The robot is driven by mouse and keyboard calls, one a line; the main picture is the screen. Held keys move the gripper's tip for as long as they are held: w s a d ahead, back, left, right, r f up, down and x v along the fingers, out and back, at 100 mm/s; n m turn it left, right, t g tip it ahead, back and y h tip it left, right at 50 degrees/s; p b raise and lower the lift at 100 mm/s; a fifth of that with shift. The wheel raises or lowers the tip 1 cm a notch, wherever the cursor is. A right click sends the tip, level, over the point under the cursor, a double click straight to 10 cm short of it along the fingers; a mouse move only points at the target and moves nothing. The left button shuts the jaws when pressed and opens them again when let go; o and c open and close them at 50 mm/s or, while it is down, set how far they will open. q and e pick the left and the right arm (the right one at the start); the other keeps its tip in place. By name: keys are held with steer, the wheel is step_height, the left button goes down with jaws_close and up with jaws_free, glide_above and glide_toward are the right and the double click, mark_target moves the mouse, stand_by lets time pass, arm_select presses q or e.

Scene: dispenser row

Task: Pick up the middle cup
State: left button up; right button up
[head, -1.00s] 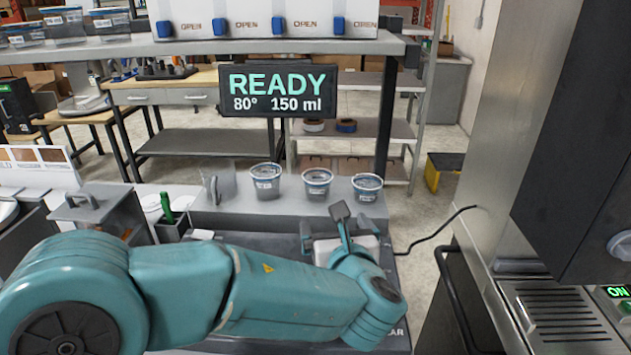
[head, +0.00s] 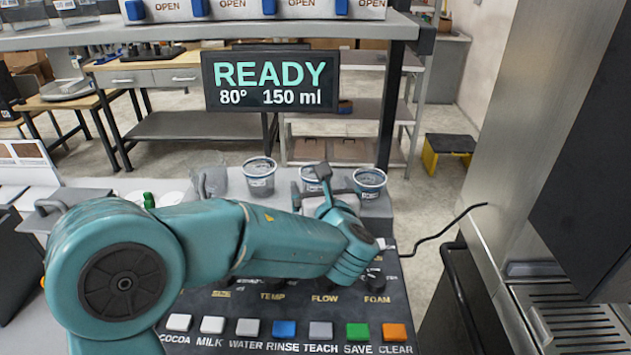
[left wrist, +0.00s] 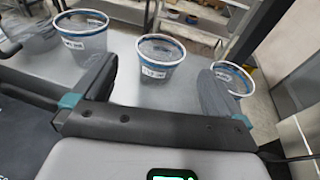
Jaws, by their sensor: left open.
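Three clear cups with blue rims and white labels stand in a row on a grey ledge. The middle cup (head: 311,184) is partly hidden behind my left gripper (head: 325,190). The left cup (head: 259,178) and right cup (head: 369,184) stand on either side. In the left wrist view, the middle cup (left wrist: 160,68) stands upright beyond the gripper, between its two spread fingers. The left cup (left wrist: 82,38) is up and left there; the right cup (left wrist: 233,76) is partly covered by the right finger. My left gripper is open and empty. My right gripper is out of view.
A button panel (head: 265,300) lies below my left arm. A READY display (head: 270,80) hangs above the cups, under a shelf (head: 150,35). A clear container (head: 206,178) stands left of the cups. A metal machine (head: 535,150) bounds the right side, with a black cable nearby.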

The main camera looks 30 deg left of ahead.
arm_select(q)
steer(key=x, duration=0.2)
steer(key=shift+w+a, duration=0.15)
steer(key=shift+a, duration=0.1)
steer(key=p+x, duration=0.1)
steer(key=x, duration=0.5)
steer(key=shift+w+d+f, duration=0.1)
steer(key=shift+w+f, duration=0.05)
steer(key=shift+d, duration=0.1)
steer(key=shift+c, duration=0.7)
steer(key=c, duration=0.9)
